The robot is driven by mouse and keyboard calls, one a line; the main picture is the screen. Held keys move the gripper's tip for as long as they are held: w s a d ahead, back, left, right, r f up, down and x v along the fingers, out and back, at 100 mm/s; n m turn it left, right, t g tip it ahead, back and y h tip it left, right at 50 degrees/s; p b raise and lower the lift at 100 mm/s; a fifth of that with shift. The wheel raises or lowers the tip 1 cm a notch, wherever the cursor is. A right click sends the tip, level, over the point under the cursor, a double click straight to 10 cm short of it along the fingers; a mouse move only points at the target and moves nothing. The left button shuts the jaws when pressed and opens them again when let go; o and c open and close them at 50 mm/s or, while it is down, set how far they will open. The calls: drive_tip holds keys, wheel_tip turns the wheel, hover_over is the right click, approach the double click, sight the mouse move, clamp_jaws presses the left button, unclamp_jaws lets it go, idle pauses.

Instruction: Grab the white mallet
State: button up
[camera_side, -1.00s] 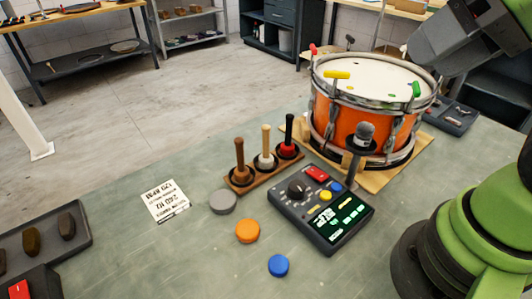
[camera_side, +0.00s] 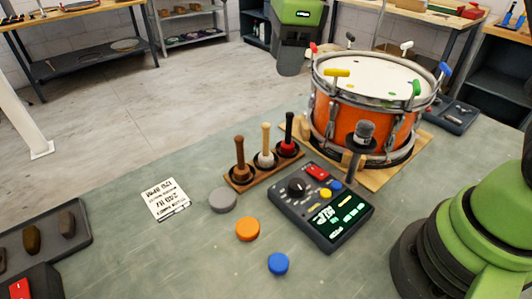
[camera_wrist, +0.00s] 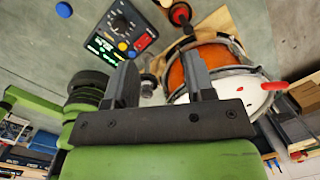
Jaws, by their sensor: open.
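The white mallet (camera_side: 266,158) stands upright in the middle place of a wooden rack (camera_side: 242,183), with a pale handle on top and a white head low in a dark cup. A brown mallet (camera_side: 240,165) stands to its left and a red mallet with a black handle (camera_side: 288,142) to its right. In the wrist view my gripper (camera_wrist: 163,82) is open, its two dark fingers apart with nothing held. The red mallet (camera_wrist: 180,14) shows at the top there, but I cannot make out the white one. In the side view my fingers cannot be told clearly.
An orange drum (camera_side: 349,117) stands right of the rack, with coloured clamps on its rim. A control box (camera_side: 327,235) lies in front of it. Grey (camera_side: 223,200), orange (camera_side: 248,229) and blue (camera_side: 278,265) discs lie on the bench. A printed card (camera_side: 165,200) lies left.

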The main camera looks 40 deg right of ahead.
sight(267, 124)
drive_tip(key=w+f+m, duration=0.1)
drive_tip(key=f, duration=0.1)
drive_tip(key=w+f+m+g, duration=0.1)
drive_tip(key=f+m, duration=0.1)
drive_tip(key=w+a+f+m, duration=0.1)
drive_tip(key=f+m, duration=0.1)
drive_tip(key=f, duration=0.1)
drive_tip(key=shift+w+h, duration=0.25)
drive_tip(key=shift+h, duration=0.05)
wheel_tip(267, 124, down, 10)
drive_tip(key=shift+a, duration=0.1)
clamp_jaws()
